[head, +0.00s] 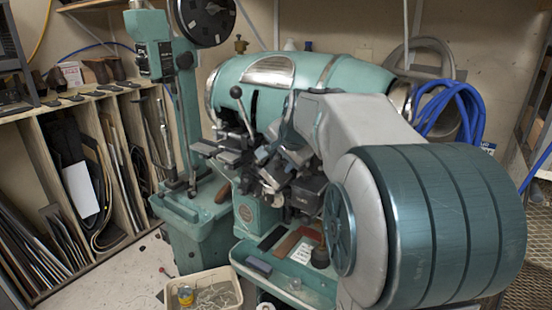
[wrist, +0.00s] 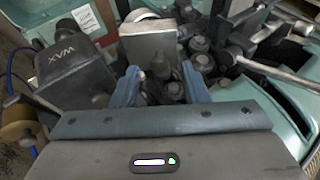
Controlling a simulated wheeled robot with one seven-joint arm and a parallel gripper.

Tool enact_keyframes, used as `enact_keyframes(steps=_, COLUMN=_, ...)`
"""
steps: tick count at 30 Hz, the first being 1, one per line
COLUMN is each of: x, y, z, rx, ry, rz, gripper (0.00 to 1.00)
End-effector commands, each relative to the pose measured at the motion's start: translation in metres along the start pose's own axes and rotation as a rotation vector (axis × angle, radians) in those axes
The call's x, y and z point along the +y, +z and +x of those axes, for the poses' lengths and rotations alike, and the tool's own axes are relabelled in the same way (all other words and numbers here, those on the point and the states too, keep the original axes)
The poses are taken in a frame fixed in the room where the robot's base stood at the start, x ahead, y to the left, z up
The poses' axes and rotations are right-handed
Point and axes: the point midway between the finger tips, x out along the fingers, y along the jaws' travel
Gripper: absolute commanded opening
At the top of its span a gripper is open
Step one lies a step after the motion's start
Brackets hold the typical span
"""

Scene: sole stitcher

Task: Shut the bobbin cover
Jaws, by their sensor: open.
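My gripper (wrist: 160,82) shows in the wrist view as two blue fingers standing apart, with nothing clearly held between them. A flat grey metal plate (wrist: 150,43), which appears to be the bobbin cover, stands beyond the fingertips. I cannot tell whether the fingers touch it. Dark round fittings sit below the plate, between and behind the fingers. In the head view the teal stitcher (head: 340,72) has a crowded dark mechanism at its front. There my gripper and the cover are hard to pick out among the parts.
A dark box marked WAX (wrist: 75,72) stands left of the fingers, close by. Metal levers (wrist: 275,70) and fittings crowd the right. In the head view a cream bin (head: 215,290) stands on the floor below the machine, and a rack of sheets (head: 90,190) is at left.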

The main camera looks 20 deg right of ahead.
Motion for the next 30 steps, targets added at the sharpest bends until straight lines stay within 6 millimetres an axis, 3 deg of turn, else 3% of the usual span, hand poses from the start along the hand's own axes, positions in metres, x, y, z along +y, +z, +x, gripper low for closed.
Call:
enact_keyframes(steps=5, x=0.0, y=0.0002, z=0.0114, rx=0.0, ry=0.0, rz=-0.001, gripper=0.41)
enact_keyframes(steps=13, x=0.0001, y=0.0003, z=0.0127, rx=0.0, ry=0.0, rz=-0.002, gripper=0.41)
enact_keyframes(steps=18, x=0.0001, y=0.0002, z=0.0125, rx=0.0, ry=0.0, rz=-0.001, gripper=0.0)
enact_keyframes(steps=30, x=-0.0063, y=0.0004, z=0.0118, rx=-0.001, ry=0.047, rz=-0.023, gripper=0.0)
